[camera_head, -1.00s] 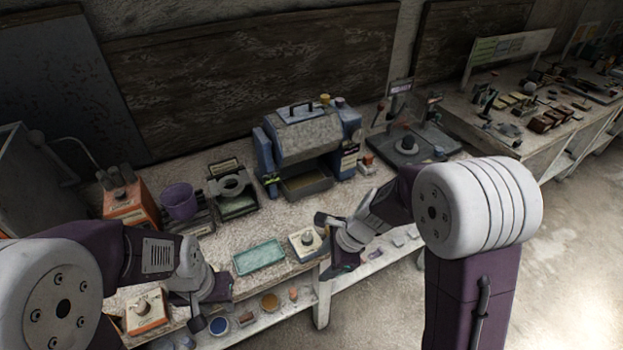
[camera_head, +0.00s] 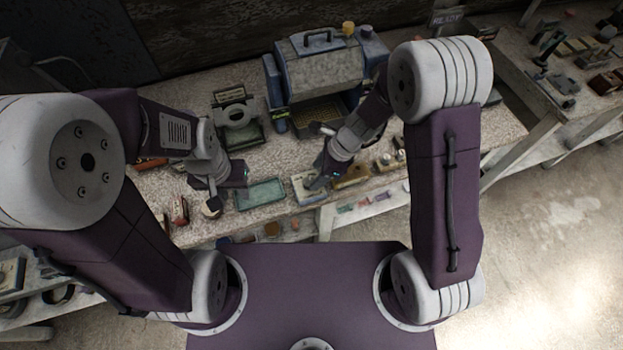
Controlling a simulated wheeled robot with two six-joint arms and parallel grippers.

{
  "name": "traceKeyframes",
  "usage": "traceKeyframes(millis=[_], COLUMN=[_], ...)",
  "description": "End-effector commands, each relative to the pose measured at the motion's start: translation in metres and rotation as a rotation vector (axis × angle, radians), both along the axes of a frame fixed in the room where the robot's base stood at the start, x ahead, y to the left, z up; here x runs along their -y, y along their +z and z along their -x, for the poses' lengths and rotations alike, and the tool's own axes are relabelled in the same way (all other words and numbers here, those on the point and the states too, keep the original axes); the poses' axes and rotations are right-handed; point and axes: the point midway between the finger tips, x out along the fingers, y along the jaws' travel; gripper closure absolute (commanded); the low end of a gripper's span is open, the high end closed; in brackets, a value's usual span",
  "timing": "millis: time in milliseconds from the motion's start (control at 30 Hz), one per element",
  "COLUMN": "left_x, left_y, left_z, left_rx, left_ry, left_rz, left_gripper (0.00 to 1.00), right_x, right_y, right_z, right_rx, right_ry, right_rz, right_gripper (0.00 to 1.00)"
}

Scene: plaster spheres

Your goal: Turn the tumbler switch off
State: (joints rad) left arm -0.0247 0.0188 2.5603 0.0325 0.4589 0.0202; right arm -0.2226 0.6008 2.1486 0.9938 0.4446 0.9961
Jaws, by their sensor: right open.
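A small cream box with a switch or knob on top (camera_head: 303,193) stands near the front edge of the bench. I cannot tell for sure that it is the tumbler switch. My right gripper (camera_head: 318,180) is open, right over this box, and hides part of it; I cannot tell whether it touches. My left gripper (camera_head: 218,194) is to the left of the teal tray, near the bench's front edge. Its jaws are too small and hidden to read. A small red-orange box (camera_head: 180,210) is just left of my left gripper.
A teal tray (camera_head: 281,185) lies between my grippers. A blue-grey machine with a handle (camera_head: 318,65) stands behind. A brown block (camera_head: 352,177) is right of the cream box. Several small items sit on a lower shelf. The floor at right is clear.

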Motion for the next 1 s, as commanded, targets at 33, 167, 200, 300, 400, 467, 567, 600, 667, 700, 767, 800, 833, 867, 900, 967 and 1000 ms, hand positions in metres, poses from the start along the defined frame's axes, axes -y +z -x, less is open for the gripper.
traceKeyframes(millis=[33, 167, 200, 300, 400, 467, 567, 600, 667, 700, 767, 800, 833, 867, 900, 967, 1000], left_x=[0.000, 0.000, 0.000, 0.000, 0.000, 0.000, 0.000, 0.000, 0.000, 0.000, 0.000, 0.000, 0.000, 0.000, 0.000, 0.000, 0.000], left_y=[-0.008, -0.014, -0.016, -0.017, -0.017, -0.016, -0.016, -0.016, -0.016, -0.016, -0.016, -0.016, -0.016, -0.016, -0.016, -0.015, -0.014], left_z=[0.000, 0.000, 0.000, 0.000, 0.000, 0.000, 0.000, 0.000, 0.000, 0.000, 0.000, 0.000, 0.000, 0.000, 0.000, 0.000, 0.000], left_rx=[0.000, 0.000, 0.000, 0.000, 0.000, 0.000, 0.000, 0.000, 0.000, 0.000, 0.000, 0.000, 0.000, 0.000, 0.000, 0.000, 0.000], left_ry=[0.000, 0.000, 0.000, 0.000, 0.000, 0.000, 0.000, 0.000, 0.000, 0.000, 0.000, 0.000, 0.000, 0.000, 0.000, 0.000, 0.000], left_rz=[0.000, 0.000, 0.000, 0.000, 0.000, 0.000, 0.000, 0.000, 0.000, 0.000, 0.000, 0.000, 0.000, 0.000, 0.000, 0.000, 0.000], left_gripper=[0.64, 0.64, 0.64, 0.64, 0.64, 0.64, 0.64, 0.64, 0.64, 0.64, 0.64, 0.64, 0.64, 0.64, 0.64, 0.64, 0.64], right_x=[-0.004, -0.013, -0.015, -0.018, -0.019, -0.019, -0.019, -0.019, -0.019, -0.019, -0.019, -0.019, -0.019, -0.019, -0.019, -0.019, -0.019], right_y=[-0.015, -0.035, -0.039, -0.045, -0.046, -0.045, -0.045, -0.045, -0.045, -0.045, -0.045, -0.045, -0.045, -0.045, -0.045, -0.044, -0.044], right_z=[0.000, -0.001, -0.001, -0.002, -0.003, -0.003, -0.003, -0.003, -0.003, -0.003, -0.003, -0.003, -0.003, -0.003, -0.003, -0.003, -0.003], right_rx=[-0.002, -0.002, -0.001, 0.001, 0.003, 0.003, 0.003, 0.003, 0.002, 0.002, 0.002, 0.002, 0.002, 0.003, 0.003, 0.003, 0.003], right_ry=[0.002, 0.002, 0.001, 0.000, 0.001, 0.001, 0.001, 0.001, 0.000, 0.000, 0.000, 0.000, 0.000, 0.001, 0.002, 0.006, 0.012], right_rz=[0.002, 0.001, 0.001, 0.001, 0.000, 0.000, 0.000, 0.000, 0.000, 0.001, 0.000, 0.000, 0.000, 0.000, 0.000, -0.001, -0.001], right_gripper=[0.46, 0.46, 0.46, 0.46, 0.46, 0.46, 0.46, 0.54, 0.71, 0.82, 0.99, 1.00, 1.00, 1.00, 1.00, 1.00, 1.00])
